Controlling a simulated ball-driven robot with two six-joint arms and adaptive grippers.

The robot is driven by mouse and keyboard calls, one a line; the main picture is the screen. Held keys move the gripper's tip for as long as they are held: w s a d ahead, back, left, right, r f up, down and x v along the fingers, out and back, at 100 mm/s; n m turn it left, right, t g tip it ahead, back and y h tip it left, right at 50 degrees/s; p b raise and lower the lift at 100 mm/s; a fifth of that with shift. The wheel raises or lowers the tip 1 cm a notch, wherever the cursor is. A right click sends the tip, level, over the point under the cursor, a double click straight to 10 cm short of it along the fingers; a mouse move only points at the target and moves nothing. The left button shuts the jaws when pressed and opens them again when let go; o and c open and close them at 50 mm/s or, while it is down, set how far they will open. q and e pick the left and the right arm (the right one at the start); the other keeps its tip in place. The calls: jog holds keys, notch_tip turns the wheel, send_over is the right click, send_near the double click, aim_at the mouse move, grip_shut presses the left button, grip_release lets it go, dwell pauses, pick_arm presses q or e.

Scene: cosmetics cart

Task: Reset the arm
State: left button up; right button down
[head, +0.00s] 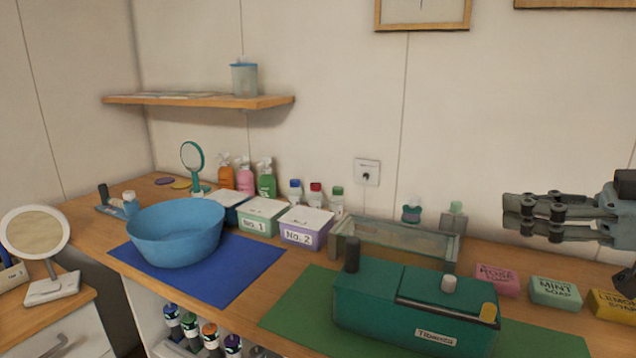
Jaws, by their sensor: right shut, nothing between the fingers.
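My right gripper (522,218) reaches in from the right edge in the head view, with its fingers pointing left. It is shut and empty, held in the air above the back right of the counter. The soaps stand below it, apart from it. My left gripper is not in view.
A green box (415,305) sits on a green mat (290,315). A blue bowl (175,232) sits on a blue mat (245,270). Pink (497,280), mint (556,292) and yellow (612,304) soaps lie at right. Lidded boxes and bottles line the wall under a shelf (200,101).

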jog(key=w+d+m+t+h, duration=0.2)
jog(key=d+m+t+h, duration=0.3)
jog(key=m+t+h, duration=0.4)
jog(key=s+d+f+m+g+h, duration=0.3)
jog(key=s+f+m+g+h, duration=0.15)
jog(key=s+f+h, duration=0.35)
jog(key=s+a+f+n+g+y, duration=0.1)
jog(key=s+a+f+g+y, duration=0.1)
jog(key=s+a+f+g, duration=0.5)
jog(key=s+a+f+n+g+y, duration=0.2)
jog(key=s+f+g, duration=0.25)
jog(key=s, duration=0.45)
notch_tip(320, 180, down, 33)
jog(key=d+b, duration=0.2)
jog(key=b, duration=0.6)
pick_arm(q)
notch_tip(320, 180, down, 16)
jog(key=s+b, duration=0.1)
jog(key=b, duration=0.7)
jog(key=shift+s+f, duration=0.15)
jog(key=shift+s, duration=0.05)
pick_arm(e)
jog(key=s+f+g, duration=0.1)
jog(key=s+f, duration=0.9)
jog(key=f, duration=0.3)
jog(key=s+d+f+m+g, duration=0.1)
jog(key=s+f, duration=0.9)
jog(key=f, duration=0.3)
jog(key=shift+d, duration=0.3)
